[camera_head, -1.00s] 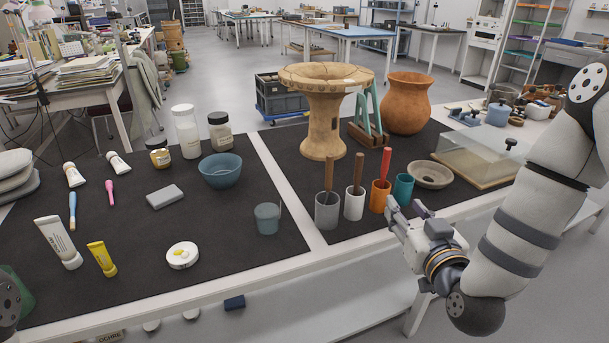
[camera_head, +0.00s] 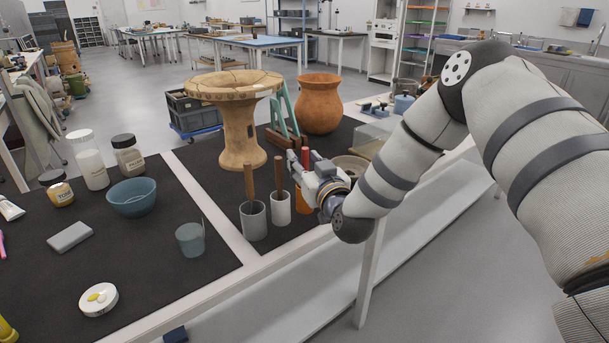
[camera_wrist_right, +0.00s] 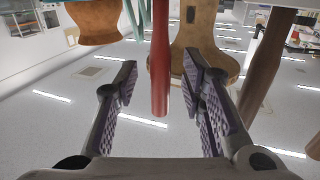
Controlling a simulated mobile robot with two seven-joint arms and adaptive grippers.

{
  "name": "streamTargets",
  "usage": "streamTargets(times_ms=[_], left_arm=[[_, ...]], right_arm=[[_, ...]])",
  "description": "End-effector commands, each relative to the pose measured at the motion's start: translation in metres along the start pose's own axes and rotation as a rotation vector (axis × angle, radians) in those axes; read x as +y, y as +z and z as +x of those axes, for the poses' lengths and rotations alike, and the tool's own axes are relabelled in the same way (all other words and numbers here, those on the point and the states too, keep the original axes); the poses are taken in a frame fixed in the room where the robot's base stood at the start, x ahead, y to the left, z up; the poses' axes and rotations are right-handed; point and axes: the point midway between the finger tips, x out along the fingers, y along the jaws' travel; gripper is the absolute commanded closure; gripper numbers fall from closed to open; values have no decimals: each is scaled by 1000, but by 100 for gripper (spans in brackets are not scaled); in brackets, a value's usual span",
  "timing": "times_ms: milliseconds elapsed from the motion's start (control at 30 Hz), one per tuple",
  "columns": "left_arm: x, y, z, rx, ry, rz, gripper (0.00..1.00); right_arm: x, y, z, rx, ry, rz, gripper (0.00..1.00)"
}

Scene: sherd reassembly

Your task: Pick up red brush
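The red brush shows as a red handle (camera_head: 306,156) standing up out of an orange cup (camera_head: 303,200), which the gripper partly hides. My right gripper (camera_head: 298,162) is at the handle, at the front edge of the table. In the right wrist view, which looks upside down, the red handle (camera_wrist_right: 160,62) lies between the two spread fingers of the gripper (camera_wrist_right: 162,85). Gaps show on both sides of it, so the gripper is open and not closed on it. The brush's lower end is hidden. My left gripper is out of view.
A grey cup (camera_head: 253,222) and a white cup (camera_head: 279,210) with brown handles stand just left of the gripper. A wooden stand (camera_head: 239,140) and a clay jar (camera_head: 319,105) rise behind. A shallow bowl (camera_head: 350,167) is partly hidden behind my arm.

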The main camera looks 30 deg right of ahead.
Motion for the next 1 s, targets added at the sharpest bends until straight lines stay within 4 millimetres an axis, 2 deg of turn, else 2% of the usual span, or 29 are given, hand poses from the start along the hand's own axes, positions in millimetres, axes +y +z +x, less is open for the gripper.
streamTargets(times_ms=[33,100,200,533,633,800,900,1000], left_arm=[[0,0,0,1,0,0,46],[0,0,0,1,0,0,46],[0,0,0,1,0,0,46],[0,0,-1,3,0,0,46],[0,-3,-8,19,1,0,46],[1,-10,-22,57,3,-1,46],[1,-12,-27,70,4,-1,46],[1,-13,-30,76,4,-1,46]], right_arm=[[0,-1,0,1,0,0,65],[0,-1,0,1,0,0,81],[0,-1,0,1,0,0,100],[0,-4,0,2,-1,0,100],[-1,-24,0,10,-2,2,100],[-1,-73,-1,15,-1,3,100],[0,-91,-1,10,-1,2,100],[0,-101,-1,6,0,1,100]])
